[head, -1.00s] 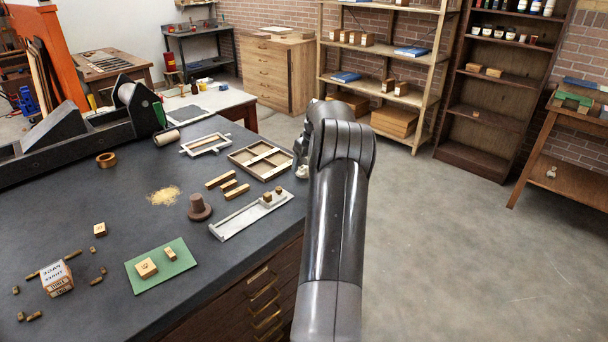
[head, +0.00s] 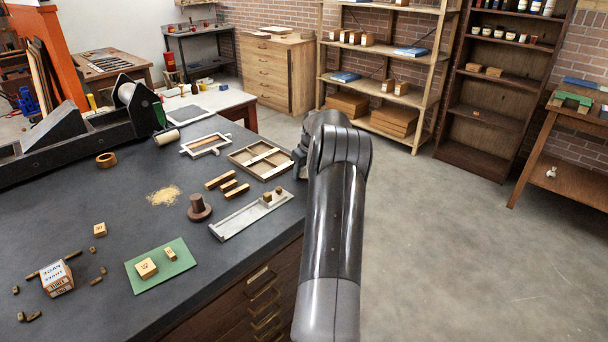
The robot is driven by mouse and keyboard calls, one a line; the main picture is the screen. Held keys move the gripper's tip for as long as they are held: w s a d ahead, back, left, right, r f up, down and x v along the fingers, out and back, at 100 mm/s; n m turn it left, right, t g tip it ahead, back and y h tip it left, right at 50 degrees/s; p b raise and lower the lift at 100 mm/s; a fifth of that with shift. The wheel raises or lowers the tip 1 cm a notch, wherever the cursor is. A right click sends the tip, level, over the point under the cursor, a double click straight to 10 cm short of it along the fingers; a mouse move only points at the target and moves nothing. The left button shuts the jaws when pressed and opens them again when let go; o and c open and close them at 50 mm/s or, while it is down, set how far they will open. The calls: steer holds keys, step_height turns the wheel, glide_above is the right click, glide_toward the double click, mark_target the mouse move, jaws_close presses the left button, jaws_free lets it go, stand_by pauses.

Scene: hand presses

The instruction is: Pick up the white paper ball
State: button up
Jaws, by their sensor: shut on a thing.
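Part of my gripper (head: 300,160) shows as a dark shape at the left of my arm's far end, over the right edge of the dark bench (head: 110,215). My arm hides the rest of it, including its fingertips. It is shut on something. The white paper ball is not visible at the gripper now; my arm and hand cover that spot.
Close to my gripper on the bench are a divided wooden tray (head: 237,156), a metal galley (head: 228,232) with small blocks, and wooden strips (head: 219,180). A dark round-based knob (head: 199,212) stands left of them. Open floor (head: 450,260) lies to the right.

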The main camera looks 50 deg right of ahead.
steer(key=shift+c, duration=0.9)
